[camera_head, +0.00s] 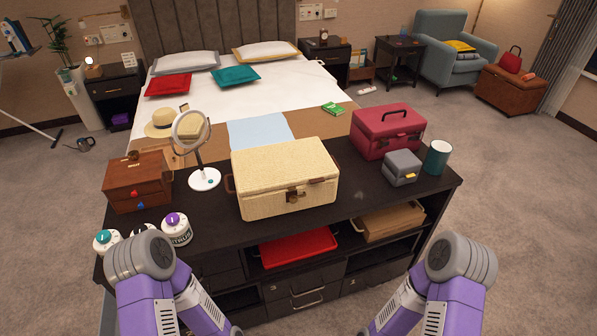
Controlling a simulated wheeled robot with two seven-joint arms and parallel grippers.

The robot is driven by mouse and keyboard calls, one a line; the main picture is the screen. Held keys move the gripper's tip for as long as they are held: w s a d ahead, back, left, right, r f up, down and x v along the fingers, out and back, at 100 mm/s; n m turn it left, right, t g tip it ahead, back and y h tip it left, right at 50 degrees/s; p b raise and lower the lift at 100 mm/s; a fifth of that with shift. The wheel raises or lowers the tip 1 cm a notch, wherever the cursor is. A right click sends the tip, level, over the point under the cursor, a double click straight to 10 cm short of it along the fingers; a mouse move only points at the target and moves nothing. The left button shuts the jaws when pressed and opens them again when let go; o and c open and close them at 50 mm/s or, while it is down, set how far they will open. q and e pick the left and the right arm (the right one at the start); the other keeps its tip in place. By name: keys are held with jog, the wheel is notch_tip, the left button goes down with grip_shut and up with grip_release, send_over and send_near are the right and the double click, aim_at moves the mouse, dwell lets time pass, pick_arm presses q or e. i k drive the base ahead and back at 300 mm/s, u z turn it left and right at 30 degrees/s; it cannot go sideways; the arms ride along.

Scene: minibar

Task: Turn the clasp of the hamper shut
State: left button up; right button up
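The hamper (262,205) is a cream woven box with a closed lid. It stands on the dark cabinet top in the middle of the head view. Its brown clasp (292,195) is on the front face, right of the middle, at the lid seam. The clasp is too small to tell which way it is turned. A brown handle shows on the hamper's left side. My two purple arms come in at the bottom left and bottom right, in front of the cabinet and apart from the hamper. Both grippers are below the picture's edge.
The cabinet (228,227) also bears a wooden box (137,189), a round mirror (204,179) and several jars at the left. A red case (387,138), a grey box (402,167) and a teal cup (437,157) stand right. The hamper's front is unobstructed.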

aim_at(293, 199)
jog(key=k, duration=1.3)
jog(key=u, duration=0.65)
jog(key=i, duration=1.85)
jog(key=z, duration=0.7)
